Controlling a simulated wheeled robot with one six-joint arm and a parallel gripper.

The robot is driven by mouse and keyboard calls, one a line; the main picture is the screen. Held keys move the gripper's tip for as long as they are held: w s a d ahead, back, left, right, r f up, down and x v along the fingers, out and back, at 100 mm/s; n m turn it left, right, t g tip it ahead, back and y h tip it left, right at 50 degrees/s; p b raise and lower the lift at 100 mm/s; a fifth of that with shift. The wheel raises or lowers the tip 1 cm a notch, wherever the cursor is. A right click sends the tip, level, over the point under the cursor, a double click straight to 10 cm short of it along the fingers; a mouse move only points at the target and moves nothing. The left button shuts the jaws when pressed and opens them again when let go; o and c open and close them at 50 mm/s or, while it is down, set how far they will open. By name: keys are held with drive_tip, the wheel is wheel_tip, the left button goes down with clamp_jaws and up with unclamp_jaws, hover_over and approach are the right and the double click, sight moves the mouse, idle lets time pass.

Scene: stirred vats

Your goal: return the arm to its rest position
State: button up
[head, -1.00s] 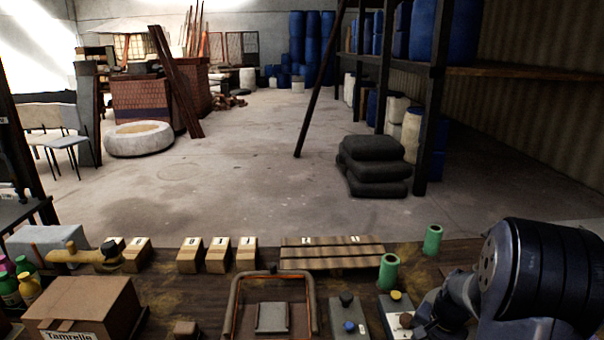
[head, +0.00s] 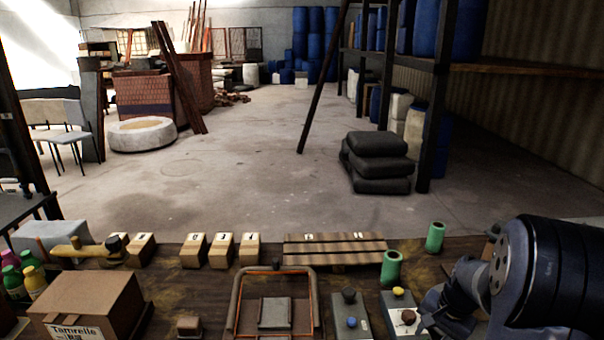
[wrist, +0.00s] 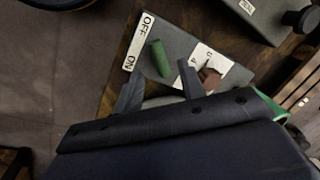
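My arm (head: 560,270) shows at the right edge of the head view, bent over the bench's right end. My gripper does not show clearly there. In the wrist view my gripper (wrist: 158,92) has its two dark fingers apart, with nothing held between them. Just past the fingertips is a grey box (wrist: 180,45) with an ON/OFF label, a green stub (wrist: 160,58) and a brown knob (wrist: 210,78) over a white label. I cannot tell whether the fingers touch the box.
The wooden bench (head: 200,290) carries a tray with an orange-lined rim (head: 232,300), a cardboard box (head: 88,305), small wooden blocks (head: 221,250), a slatted board (head: 335,248), green cylinders (head: 391,268) and grey knobbed boxes (head: 350,315). Open floor (head: 240,180) lies beyond.

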wheel_tip(320, 180, up, 7)
drive_tip(key=d, duration=0.1)
drive_tip(key=f, duration=0.3)
drive_tip(key=a+f, duration=0.1)
drive_tip(key=f, duration=0.6)
drive_tip(key=shift+w+a+f, duration=0.2)
drive_tip(key=shift+a+f, duration=0.05)
drive_tip(key=shift+f, duration=0.1)
drive_tip(key=shift+w+f, duration=0.1)
drive_tip(key=shift+f, duration=0.1)
drive_tip(key=n+g, duration=0.1)
drive_tip(key=n, duration=0.4)
drive_tip(key=shift+r+y, duration=0.1)
drive_tip(key=shift+y, duration=0.2)
drive_tip(key=n+p, duration=0.1)
drive_tip(key=n, duration=0.4)
drive_tip(key=shift+w+g, duration=0.15)
drive_tip(key=shift+g, duration=0.25)
